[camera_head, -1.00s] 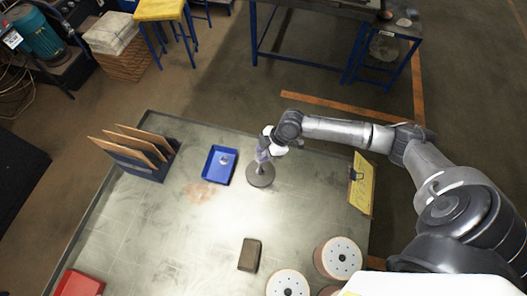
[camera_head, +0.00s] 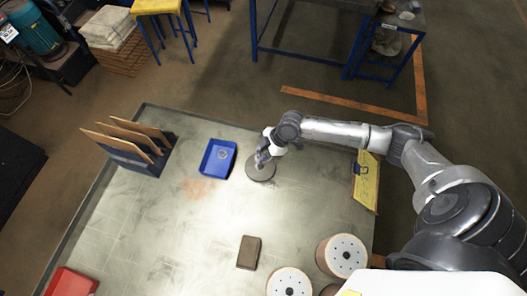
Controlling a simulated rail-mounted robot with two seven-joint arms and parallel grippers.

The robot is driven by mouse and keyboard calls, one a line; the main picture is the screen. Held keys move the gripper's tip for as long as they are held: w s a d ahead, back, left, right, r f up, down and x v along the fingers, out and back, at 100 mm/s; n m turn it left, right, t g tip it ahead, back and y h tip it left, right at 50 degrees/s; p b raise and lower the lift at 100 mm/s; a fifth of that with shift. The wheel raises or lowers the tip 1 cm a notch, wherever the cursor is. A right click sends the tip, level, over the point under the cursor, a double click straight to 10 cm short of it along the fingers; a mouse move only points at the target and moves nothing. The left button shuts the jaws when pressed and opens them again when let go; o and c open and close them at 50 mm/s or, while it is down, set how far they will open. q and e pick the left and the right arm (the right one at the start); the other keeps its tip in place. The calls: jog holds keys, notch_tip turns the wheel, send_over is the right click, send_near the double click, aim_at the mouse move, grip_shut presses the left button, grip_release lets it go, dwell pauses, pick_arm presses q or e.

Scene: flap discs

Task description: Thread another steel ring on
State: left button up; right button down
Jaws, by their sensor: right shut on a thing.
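A round grey base (camera_head: 261,171) stands on the table, and my right gripper (camera_head: 262,158) is right over it. The gripper hides most of what rises from the base. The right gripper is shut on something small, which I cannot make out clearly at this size. A blue tray (camera_head: 204,172) lies just left of the base, with a small pale ring (camera_head: 222,154) in it. My left gripper is not in view.
A file rack with brown boards (camera_head: 133,148) stands at the table's left. A yellow clipboard (camera_head: 366,183) is at the right edge. The table's middle is clear.

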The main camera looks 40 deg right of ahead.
jog(key=shift+f+b, duration=0.35)
jog(key=shift+f, duration=0.4)
jog(key=c, duration=0.8)
grip_release()
jog(key=shift+r, duration=0.15)
jog(key=v, duration=1.4)
